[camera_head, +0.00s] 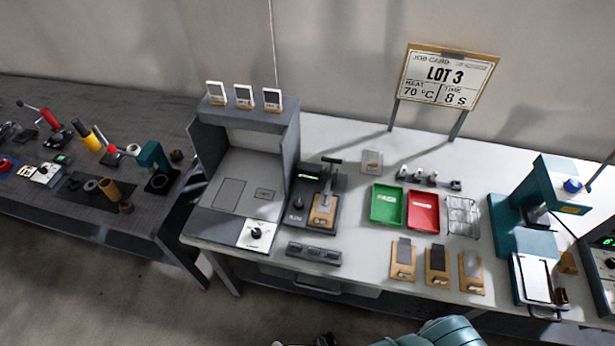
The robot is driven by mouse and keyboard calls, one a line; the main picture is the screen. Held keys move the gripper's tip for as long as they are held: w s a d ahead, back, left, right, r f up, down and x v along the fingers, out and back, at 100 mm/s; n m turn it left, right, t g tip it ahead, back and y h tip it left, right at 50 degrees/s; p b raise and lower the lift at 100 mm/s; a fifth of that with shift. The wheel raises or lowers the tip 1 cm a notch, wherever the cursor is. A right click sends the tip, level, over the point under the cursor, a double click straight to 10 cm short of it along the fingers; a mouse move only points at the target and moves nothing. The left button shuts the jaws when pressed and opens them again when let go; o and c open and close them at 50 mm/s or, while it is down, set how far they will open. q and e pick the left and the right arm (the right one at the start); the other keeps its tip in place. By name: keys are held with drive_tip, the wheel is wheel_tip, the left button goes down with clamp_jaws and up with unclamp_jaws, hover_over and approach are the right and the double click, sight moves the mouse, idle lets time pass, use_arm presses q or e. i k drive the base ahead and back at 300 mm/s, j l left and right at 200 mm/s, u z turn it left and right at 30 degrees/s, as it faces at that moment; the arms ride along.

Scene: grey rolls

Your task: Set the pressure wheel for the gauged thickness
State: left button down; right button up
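A teal press (530,205) stands at the right of the white table, with a blue knob (572,186) on its upper head that looks like the pressure wheel. A white plate (536,278) lies at its front. A dark gauge (301,200) with a lit green display stands mid-table, a tan-framed piece (323,211) at its base. Its reading is too small to tell. Three tan holders with grey pieces (403,260) lie near the front edge. A rounded teal part of my arm shows at the bottom edge; neither gripper is clearly in view.
The job card (448,78) reads LOT 3, 70 °C, 8 s. A green tray (387,205), red tray (422,211) and wire rack (462,216) sit mid-table. A grey booth (243,170) stands left. A control box (604,255) is cut off at right.

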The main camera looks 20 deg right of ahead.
sight(571, 186)
drive_tip(key=z, duration=2.55)
